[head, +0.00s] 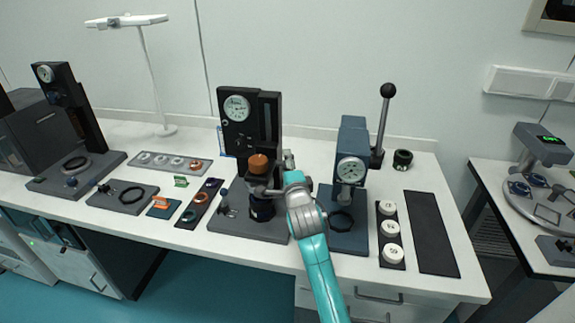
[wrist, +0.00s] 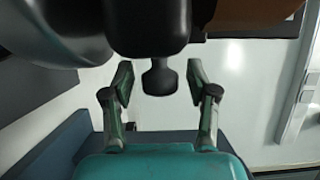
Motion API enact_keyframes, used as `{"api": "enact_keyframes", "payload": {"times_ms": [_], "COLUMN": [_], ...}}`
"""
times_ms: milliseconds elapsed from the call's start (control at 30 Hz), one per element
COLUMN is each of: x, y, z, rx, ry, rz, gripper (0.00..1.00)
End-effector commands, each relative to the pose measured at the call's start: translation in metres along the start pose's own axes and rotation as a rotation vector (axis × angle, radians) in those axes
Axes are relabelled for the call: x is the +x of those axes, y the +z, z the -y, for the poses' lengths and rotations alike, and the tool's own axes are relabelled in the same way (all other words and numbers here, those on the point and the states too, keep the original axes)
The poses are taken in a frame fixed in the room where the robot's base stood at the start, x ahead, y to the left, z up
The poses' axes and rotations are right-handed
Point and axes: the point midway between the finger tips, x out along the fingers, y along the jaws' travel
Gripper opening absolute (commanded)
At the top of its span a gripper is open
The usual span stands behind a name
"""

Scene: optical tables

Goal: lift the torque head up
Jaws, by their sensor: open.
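The torque head seems to be the moving part on the middle dark stand (head: 235,138), by the brown-orange cap (head: 258,163); its exact outline is partly hidden by my gripper. A dark blue jar-like part (head: 262,208) sits below it. My gripper (head: 279,180) is at the right side of this stand, at about the cap's height. In the wrist view my gripper (wrist: 161,93) is open, with one finger on each side of a dark flared knob (wrist: 160,78). The knob hangs from a dark block and stands clear of both fingers.
A blue-grey press with a dial (head: 352,170) and a black-knobbed lever (head: 387,92) stand close on the right. White numbered weights (head: 391,228) and a dark mat (head: 430,232) lie further right. A ring tray (head: 172,163) and another dark stand (head: 78,120) are on the left.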

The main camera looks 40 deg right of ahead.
Motion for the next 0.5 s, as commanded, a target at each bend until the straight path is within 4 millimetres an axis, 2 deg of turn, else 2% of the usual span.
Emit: {"api": "enact_keyframes", "payload": {"times_ms": [200, 267, 433, 500], "x": [0.0002, 0.0002, 0.0001, 0.0001], "y": [0.0, 0.0, 0.0001, 0.0], "z": [-0.0001, -0.0001, -0.0002, -0.0002], "rx": [0.0, 0.0, 0.0, 0.0], "ry": [0.0, 0.0, 0.0, 0.0], "rz": [0.0, 0.0, 0.0, 0.0], "gripper": [0.58, 0.46, 0.03, 0.0]}}
